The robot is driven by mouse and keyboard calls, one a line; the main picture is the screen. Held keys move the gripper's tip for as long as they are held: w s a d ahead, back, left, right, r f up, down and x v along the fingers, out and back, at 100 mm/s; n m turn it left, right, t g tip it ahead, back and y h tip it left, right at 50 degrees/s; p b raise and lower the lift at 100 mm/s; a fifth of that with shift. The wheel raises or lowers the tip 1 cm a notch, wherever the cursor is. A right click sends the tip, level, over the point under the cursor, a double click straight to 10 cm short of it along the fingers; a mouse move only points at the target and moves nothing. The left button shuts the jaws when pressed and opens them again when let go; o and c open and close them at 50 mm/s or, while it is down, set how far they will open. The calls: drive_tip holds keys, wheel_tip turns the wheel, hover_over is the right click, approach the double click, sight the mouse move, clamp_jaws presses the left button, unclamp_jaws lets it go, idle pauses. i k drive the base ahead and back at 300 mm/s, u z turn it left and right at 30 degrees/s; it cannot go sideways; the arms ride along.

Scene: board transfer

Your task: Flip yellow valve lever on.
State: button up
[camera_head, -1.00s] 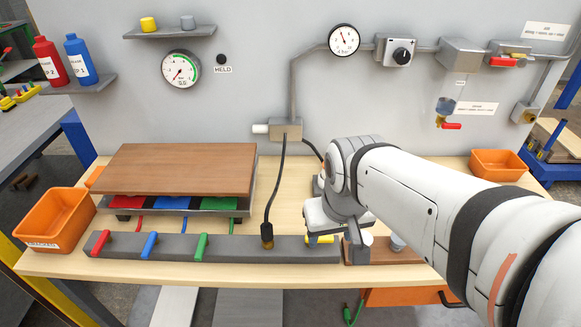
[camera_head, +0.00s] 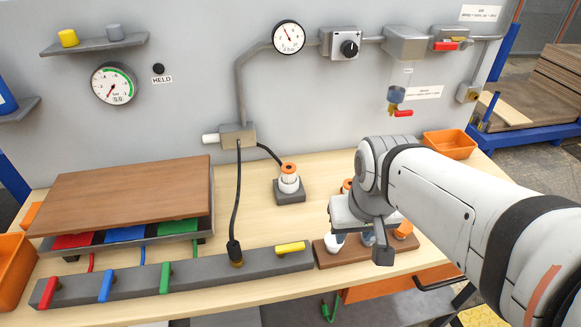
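The yellow valve lever (camera_head: 290,248) is at the right end of the long grey valve block (camera_head: 205,276) along the front of the bench. It lies lengthwise along the block, unlike the red lever (camera_head: 49,292), blue lever (camera_head: 106,286) and green lever (camera_head: 165,277), which point across it. My gripper (camera_head: 365,222) is to the right of the yellow lever and apart from it, above the brown wooden holder (camera_head: 330,257). My wrist hides the fingertips, so I cannot see whether they are open or hold anything.
A brown board (camera_head: 130,190) lies over red, blue and green pads at the left. An orange-topped white cartridge (camera_head: 289,180) stands on a grey base behind the block. A black hose (camera_head: 236,200) rises from the block. Orange bins (camera_head: 450,144) stand at both sides.

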sight(280, 249)
drive_tip(key=z, duration=0.25)
drive_tip(key=k, duration=1.15)
drive_tip(key=u, duration=0.4)
drive_tip(key=i, duration=0.95)
drive_tip(key=u, duration=0.05)
